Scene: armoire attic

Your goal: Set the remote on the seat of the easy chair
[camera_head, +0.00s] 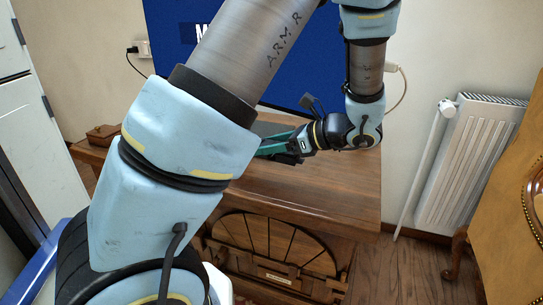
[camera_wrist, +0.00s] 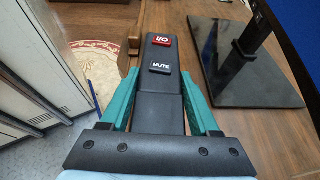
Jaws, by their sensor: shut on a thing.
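The remote (camera_wrist: 162,95) is a long black bar with a red I/O button and a MUTE button. In the wrist view it lies between the green fingers of my gripper (camera_wrist: 158,75), which are shut on it. It points away from the wrist, above the wooden cabinet top. In the head view my gripper (camera_head: 276,146) is low over the cabinet, and the remote cannot be made out there. A tan piece of furniture with a curved wooden leg (camera_head: 505,215), possibly the easy chair, is cut off at the right edge. Its seat cannot be made out.
The wooden cabinet (camera_head: 330,185) carries a blue screen (camera_head: 290,80) on a black stand base (camera_wrist: 245,80) and a small brown box (camera_head: 103,135). A white radiator (camera_head: 470,165) is on the right wall. Bare wooden floor (camera_head: 410,270) shows between cabinet and tan furniture. White lockers (camera_head: 35,130) stand left.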

